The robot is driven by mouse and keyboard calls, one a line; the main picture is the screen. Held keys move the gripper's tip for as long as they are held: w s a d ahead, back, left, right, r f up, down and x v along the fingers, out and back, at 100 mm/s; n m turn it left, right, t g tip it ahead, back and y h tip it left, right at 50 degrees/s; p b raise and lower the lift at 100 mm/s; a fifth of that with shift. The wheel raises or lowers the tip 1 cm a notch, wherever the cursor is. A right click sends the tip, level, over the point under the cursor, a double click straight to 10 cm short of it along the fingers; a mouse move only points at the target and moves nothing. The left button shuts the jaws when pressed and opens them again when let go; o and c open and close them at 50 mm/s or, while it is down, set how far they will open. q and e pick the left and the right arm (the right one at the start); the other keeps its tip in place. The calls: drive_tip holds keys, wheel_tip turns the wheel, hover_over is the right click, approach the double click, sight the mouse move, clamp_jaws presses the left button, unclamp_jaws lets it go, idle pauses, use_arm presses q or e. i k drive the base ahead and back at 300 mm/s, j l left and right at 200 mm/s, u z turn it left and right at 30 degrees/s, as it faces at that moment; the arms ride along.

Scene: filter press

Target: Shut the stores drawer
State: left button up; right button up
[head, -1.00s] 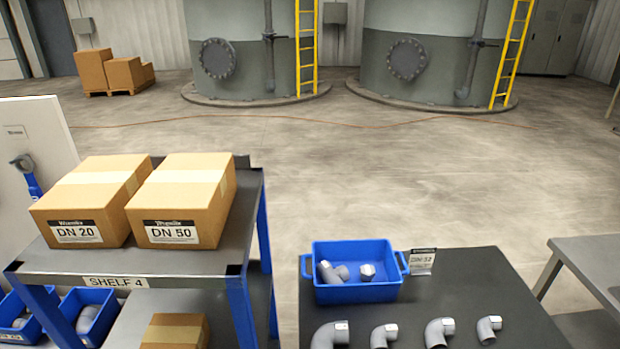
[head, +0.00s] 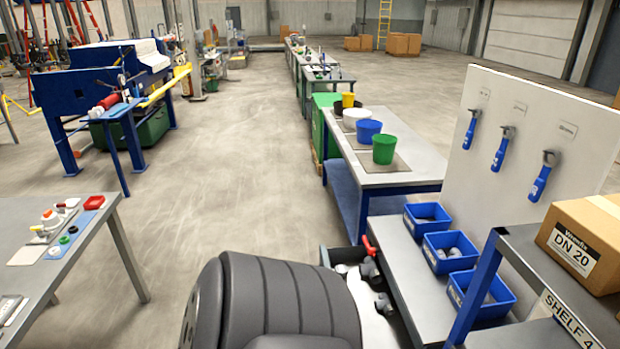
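The stores drawer appears to be the open grey drawer (head: 338,255) that juts out to the left of the low bench (head: 400,288) in the head view. Grey pipe fittings (head: 371,270) and a valve with a red handle (head: 369,246) lie in it. Its near part and front are largely hidden behind a big dark ribbed shape low in the picture, so I cannot tell exactly how far it stands out. Neither of my grippers shows in the view.
Blue bins (head: 449,250) stand on the bench. A tool board (head: 520,130) and a shelf with a DN 20 box (head: 585,240) are on the right. A table with buckets (head: 384,180) stands beyond. Another table (head: 50,270) is at left, with clear floor (head: 220,180) between.

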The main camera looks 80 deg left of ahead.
sight(380, 331)
drive_tip(key=l+u, duration=0.1)
drive_tip(key=u, duration=2.15)
drive_tip(key=j, duration=0.05)
